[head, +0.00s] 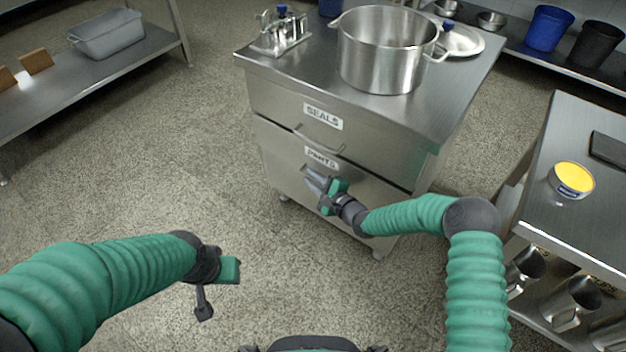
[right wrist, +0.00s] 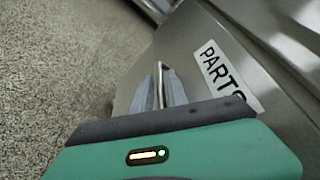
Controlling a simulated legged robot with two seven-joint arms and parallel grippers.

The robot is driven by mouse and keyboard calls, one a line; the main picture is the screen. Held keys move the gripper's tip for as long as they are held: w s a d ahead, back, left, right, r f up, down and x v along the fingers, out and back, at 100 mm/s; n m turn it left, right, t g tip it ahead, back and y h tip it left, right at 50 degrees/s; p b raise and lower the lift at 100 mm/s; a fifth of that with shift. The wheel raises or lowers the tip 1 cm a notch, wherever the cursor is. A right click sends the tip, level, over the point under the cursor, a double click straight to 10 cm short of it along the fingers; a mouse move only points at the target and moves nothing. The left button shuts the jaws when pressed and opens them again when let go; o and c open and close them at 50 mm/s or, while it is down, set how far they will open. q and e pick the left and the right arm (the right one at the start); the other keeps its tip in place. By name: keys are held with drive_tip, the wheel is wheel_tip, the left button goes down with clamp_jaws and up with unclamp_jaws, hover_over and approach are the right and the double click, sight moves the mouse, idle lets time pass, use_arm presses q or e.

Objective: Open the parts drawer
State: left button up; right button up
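The parts drawer (head: 352,187) is the lower drawer of the steel cabinet, under a PARTS label (head: 321,158). Its front looks about flush with the cabinet. My right gripper (head: 315,182) is at this drawer front, just below the label. In the right wrist view, its two fingers (right wrist: 165,88) stand close together on either side of the thin metal drawer handle (right wrist: 159,84), with little gap. The PARTS label also shows there, right of the fingers. My left gripper (head: 212,288) hangs over the floor at lower left, away from the cabinet; its finger opening is unclear.
The seals drawer (head: 290,112) is directly above. A side table (head: 545,150) with a yellow-topped tin (head: 573,179) is at right. The floor (head: 180,150) left of the cabinet is clear.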

clamp_jaws()
drive_tip(key=shift+s+f, duration=0.1)
idle(1.2)
